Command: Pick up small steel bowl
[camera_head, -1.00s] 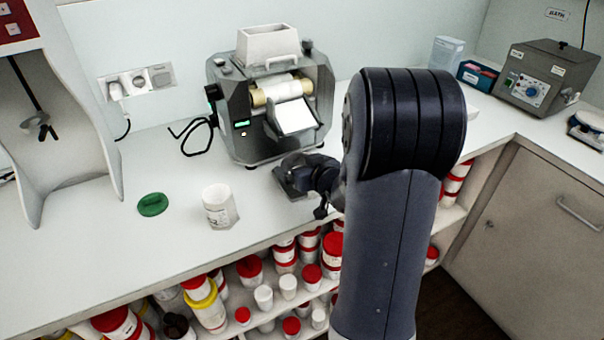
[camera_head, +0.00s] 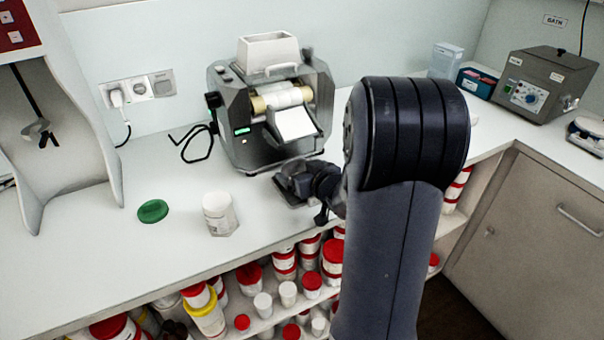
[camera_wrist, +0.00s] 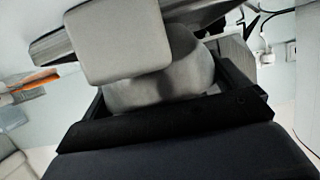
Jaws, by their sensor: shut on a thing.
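My gripper (camera_head: 297,182) is low at the front of the grey mill (camera_head: 240,148), just below and in front of its white sloping chute (camera_head: 295,122). In the wrist view a grey, rounded, metallic thing, apparently the small steel bowl (camera_wrist: 175,88), sits between the dark jaws of my gripper (camera_wrist: 170,95). The jaws are shut on it. A pale flat plate, likely the chute, covers its upper left part in that view. In the head view the bowl cannot be made out; my gripper hides that spot.
A white jar (camera_head: 220,214) and a green lid (camera_head: 153,211) stand on the bench left of my gripper. A black cable (camera_head: 195,145) lies beside the mill. Shelves of red-lidded jars (camera_head: 312,280) are below the bench edge. A grey bath unit (camera_head: 545,82) stands at the back right.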

